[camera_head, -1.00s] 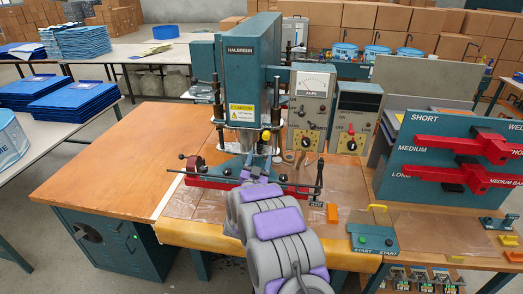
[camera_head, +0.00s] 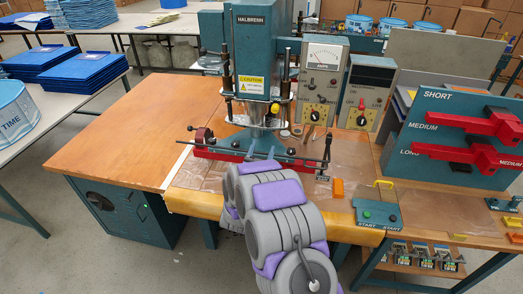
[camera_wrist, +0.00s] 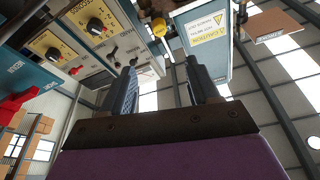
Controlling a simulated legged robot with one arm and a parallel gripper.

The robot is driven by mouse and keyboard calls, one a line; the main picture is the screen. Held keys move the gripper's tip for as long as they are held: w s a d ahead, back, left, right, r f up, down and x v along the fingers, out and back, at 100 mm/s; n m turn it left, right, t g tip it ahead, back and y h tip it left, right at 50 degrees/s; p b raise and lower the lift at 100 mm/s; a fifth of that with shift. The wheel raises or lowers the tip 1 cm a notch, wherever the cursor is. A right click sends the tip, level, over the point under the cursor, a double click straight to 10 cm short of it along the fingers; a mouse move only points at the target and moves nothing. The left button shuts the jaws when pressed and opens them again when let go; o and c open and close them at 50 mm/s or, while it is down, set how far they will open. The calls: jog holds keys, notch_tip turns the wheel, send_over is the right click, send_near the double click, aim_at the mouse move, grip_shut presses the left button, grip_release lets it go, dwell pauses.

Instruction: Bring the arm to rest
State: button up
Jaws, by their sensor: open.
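My arm, grey with purple pads, reaches up from the bottom of the head view toward the front edge of the workbench. The fingers point up toward the teal welding machine (camera_head: 262,50), whose yellow caution label also shows in the wrist view (camera_wrist: 205,30). The machine stands on the wooden workbench (camera_head: 110,130).
A red clamp bar (camera_head: 225,155) lies across the machine's front. Control boxes (camera_head: 322,80) stand right of it. A teal rack with red holders (camera_head: 455,140) and a START button box (camera_head: 378,214) are at the right. Blue folders (camera_head: 82,65) lie on the left table. The bench's left part is clear.

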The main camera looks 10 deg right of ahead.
jog(key=shift+w, duration=0.1)
dwell(0.3)
jog(key=s+a+r+n+g+y, duration=0.2)
jog(key=s+a+n+g+y, duration=0.1)
jog(key=s+g+y, duration=0.3)
jog(key=s+a+r+n+g+y, duration=0.2)
jog(key=s+a+r+g+y, duration=0.15)
jog(key=s, duration=0.35)
jog(key=s+d+g, duration=0.4)
jog(key=s, duration=0.9)
jog(key=s+d+r+n+g+h, duration=0.1)
jog(key=s+d+g, duration=0.3)
jog(key=s, duration=1)
jog(key=s+d+n+g, duration=0.1)
jog(key=s+d+g, duration=0.3)
jog(key=s, duration=0.9)
jog(key=shift+s+r+b, duration=0.25)
jog(key=shift+s+b, duration=0.1)
jog(key=shift+o, duration=0.4)
jog(key=shift+h, duration=0.25)
